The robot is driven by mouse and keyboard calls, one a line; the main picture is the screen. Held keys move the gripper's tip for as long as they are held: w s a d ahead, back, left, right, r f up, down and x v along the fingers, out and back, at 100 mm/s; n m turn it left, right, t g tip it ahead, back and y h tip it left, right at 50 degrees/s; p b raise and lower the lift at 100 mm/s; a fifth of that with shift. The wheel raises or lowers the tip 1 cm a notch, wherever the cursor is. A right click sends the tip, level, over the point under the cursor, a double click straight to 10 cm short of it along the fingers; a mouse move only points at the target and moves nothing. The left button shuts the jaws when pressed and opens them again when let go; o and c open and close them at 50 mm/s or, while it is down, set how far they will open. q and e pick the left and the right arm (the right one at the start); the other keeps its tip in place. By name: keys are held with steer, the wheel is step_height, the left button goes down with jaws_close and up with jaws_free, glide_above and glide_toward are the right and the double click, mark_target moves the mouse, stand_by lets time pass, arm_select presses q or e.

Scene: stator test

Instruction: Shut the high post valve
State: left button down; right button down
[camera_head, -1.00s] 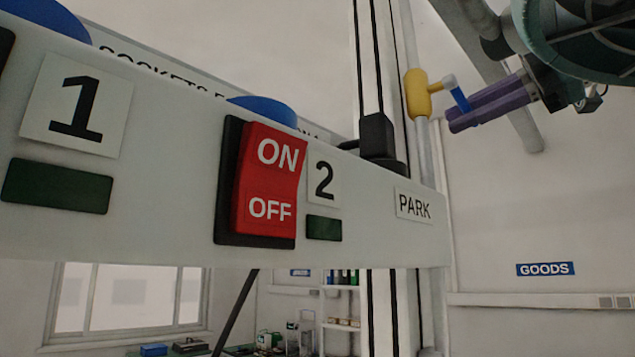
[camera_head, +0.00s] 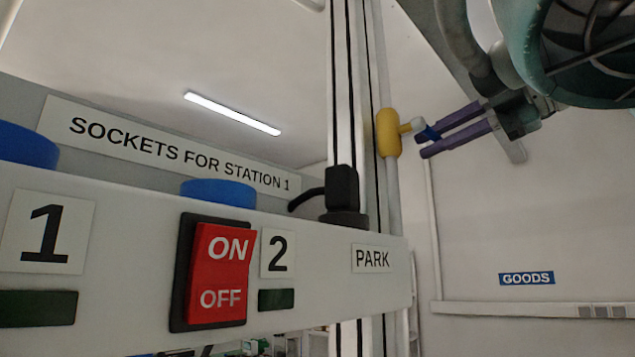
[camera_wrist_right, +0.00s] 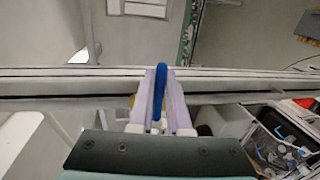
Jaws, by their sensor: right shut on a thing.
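The valve has a yellow body (camera_head: 388,132) on the upright pipe at upper middle in the head view. A short white stem (camera_head: 411,126) sticks out from it to the right and carries a blue lever (camera_head: 429,132). My right gripper (camera_head: 421,140) comes in from the upper right, with its purple fingers around the lever. In the right wrist view the lever (camera_wrist_right: 160,88) lies lengthwise between the fingers (camera_wrist_right: 160,74), which are shut on it. A bit of yellow shows beside one finger. The fingers partly hide the lever in the head view. My left gripper is not in view.
A pale panel (camera_head: 130,285) with a red ON/OFF switch (camera_head: 222,273), blue round caps and a PARK label (camera_head: 372,259) fills the lower left. A black plug (camera_head: 341,188) stands on it beside the rails. The wall right of the pipe is mostly bare, with a GOODS sign (camera_head: 526,278).

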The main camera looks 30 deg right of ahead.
steer(key=c, duration=0.9)
jaws_free()
steer(key=shift+o, duration=0.2)
steer(key=b+v, duration=0.3)
steer(key=v, duration=0.7)
steer(key=shift+a, duration=0.1)
